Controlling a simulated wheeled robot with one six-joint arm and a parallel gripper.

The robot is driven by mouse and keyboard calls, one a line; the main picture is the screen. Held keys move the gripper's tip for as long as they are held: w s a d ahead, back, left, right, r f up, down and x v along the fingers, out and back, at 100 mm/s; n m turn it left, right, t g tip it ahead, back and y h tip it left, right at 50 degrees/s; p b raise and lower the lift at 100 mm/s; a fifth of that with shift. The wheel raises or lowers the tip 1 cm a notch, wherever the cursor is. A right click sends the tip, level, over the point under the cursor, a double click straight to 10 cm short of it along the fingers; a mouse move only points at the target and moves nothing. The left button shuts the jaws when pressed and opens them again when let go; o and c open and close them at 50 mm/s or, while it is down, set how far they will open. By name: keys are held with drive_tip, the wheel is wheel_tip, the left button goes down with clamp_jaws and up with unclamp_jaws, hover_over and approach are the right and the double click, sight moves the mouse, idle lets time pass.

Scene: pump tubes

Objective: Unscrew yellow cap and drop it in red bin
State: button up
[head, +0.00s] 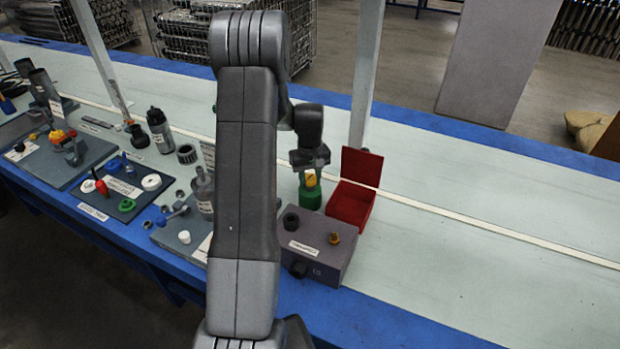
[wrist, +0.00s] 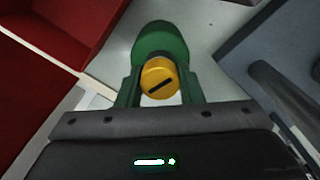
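The yellow cap (head: 310,178) shows just below my gripper (head: 310,170) at the top of the green object (head: 310,197). In the wrist view the yellow cap (wrist: 159,77), with a black slot mark, sits between the two green fingers of my gripper (wrist: 160,80). The fingers appear to touch its sides. The round green object (wrist: 160,42) shows behind the cap. I cannot tell whether the cap is still seated on it. The red bin (head: 350,205) stands just to the right with its lid up, and its edge shows in the wrist view (wrist: 75,45).
A grey box (head: 318,262) with a black knob and an orange knob stands in front of the green object. Several bottles, caps and a dark tray (head: 128,205) lie to the left. A grey post (head: 366,75) rises behind. The table on the right is clear.

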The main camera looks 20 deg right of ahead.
drive_tip(key=shift+n, duration=1.8)
drive_tip(key=shift+n, duration=1.7)
drive_tip(key=shift+n, duration=1.7)
